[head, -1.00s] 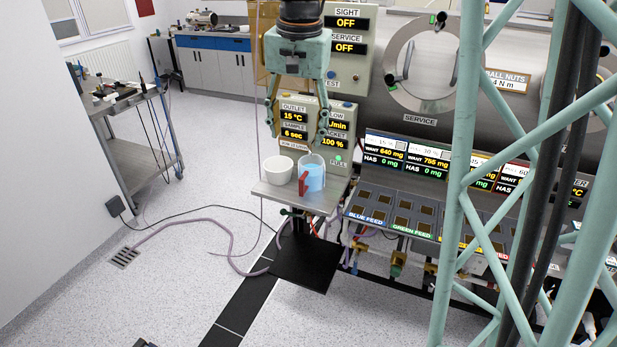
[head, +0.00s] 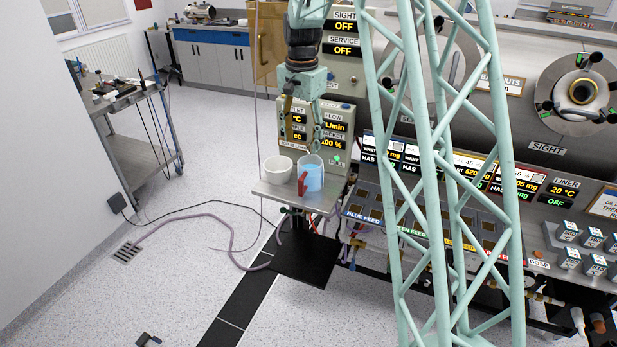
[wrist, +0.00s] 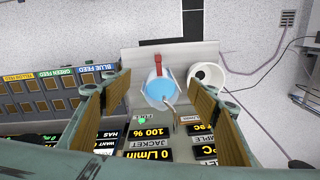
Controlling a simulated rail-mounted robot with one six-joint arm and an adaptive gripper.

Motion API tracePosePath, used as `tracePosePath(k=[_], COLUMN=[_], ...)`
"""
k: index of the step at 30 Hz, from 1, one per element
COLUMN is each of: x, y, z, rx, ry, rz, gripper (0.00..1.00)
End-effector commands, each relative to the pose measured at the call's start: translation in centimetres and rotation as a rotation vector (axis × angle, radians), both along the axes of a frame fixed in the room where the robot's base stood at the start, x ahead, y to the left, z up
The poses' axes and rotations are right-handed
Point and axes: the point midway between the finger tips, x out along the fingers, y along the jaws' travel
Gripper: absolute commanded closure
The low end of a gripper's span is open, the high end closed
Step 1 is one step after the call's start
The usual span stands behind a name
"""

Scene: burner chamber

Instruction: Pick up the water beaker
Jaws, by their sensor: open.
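The water beaker (head: 312,177) is clear, holds blue water and has a red part on its front side. It stands upright on a small metal shelf (head: 275,192). In the wrist view the beaker (wrist: 160,92) shows between and beyond the two fingers, slightly tilted in the picture. My gripper (head: 302,145) is open and empty, above the shelf and beaker. No finger clearly touches the beaker; the exact gap is hard to tell.
A white cup (head: 277,168) stands close beside the beaker, and also shows in the wrist view (wrist: 208,78). The outlet control panel (head: 333,115) rises right behind the shelf. The feed panel (head: 375,205) lies to the right. Open floor is at the left.

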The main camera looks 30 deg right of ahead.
Motion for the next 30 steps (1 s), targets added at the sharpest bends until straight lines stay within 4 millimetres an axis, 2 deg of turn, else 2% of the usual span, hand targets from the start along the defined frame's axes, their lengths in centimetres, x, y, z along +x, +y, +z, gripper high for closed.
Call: tracePosePath(k=[9,15,30], x=[3.1,4.1,4.3], y=[-2.8,-3.9,-4.1], z=[-4.5,-6.3,-6.9], rx=[0.01,0.013,0.014], ry=[0.027,0.037,0.04], rz=[-0.107,-0.148,-0.16], gripper=[0.45,0.45,0.45])
